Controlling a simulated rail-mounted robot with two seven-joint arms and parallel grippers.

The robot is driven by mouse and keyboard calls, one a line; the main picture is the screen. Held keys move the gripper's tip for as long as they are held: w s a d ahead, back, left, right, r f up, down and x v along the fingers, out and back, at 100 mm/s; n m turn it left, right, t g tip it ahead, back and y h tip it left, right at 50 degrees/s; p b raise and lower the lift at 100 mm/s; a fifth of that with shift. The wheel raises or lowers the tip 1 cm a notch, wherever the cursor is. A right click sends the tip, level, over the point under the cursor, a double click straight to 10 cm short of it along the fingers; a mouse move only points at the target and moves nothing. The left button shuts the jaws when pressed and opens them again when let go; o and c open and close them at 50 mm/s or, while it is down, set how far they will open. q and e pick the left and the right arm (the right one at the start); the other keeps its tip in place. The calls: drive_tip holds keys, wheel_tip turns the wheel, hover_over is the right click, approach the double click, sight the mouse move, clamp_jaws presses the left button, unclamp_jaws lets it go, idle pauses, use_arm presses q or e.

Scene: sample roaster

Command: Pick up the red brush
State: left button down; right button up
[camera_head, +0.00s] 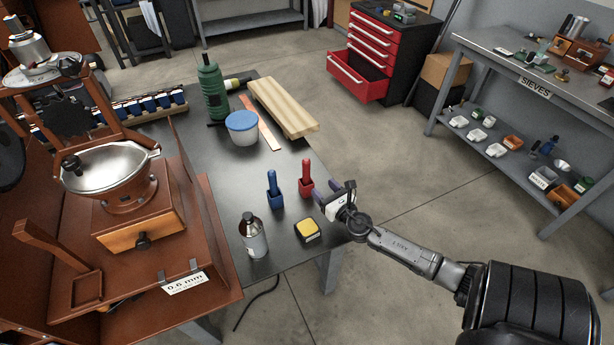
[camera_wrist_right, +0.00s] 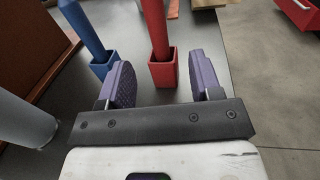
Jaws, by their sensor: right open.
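The red brush (camera_head: 306,172) stands upright on the dark table, its handle up and its lower end in a square red holder (camera_head: 305,190). In the right wrist view the red brush (camera_wrist_right: 155,25) and its holder (camera_wrist_right: 163,72) show ahead, between the two purple finger pads. My right gripper (camera_head: 326,190) is open and empty at the table's right edge, just to the right of the brush. In the right wrist view my right gripper (camera_wrist_right: 165,82) has its fingers spread, with nothing between the pads touching them. My left gripper is not in view.
A blue brush (camera_head: 272,180) in a blue holder stands just left of the red one. A blue-lidded tub (camera_head: 242,127), green bottle (camera_head: 212,92) and wooden block (camera_head: 284,108) stand farther back.

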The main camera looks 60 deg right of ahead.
sight(309, 174)
drive_tip(key=shift+b+x, duration=0.45)
drive_tip(key=shift+x, duration=2.9)
drive_tip(key=b+x, duration=0.1)
drive_tip(key=x, duration=0.3)
drive_tip(key=shift+w+a, duration=0.1)
drive_tip(key=shift+a, duration=0.1)
drive_tip(key=shift+w+d, duration=0.2)
drive_tip(key=shift+w, duration=0.25)
drive_tip(key=c, duration=1)
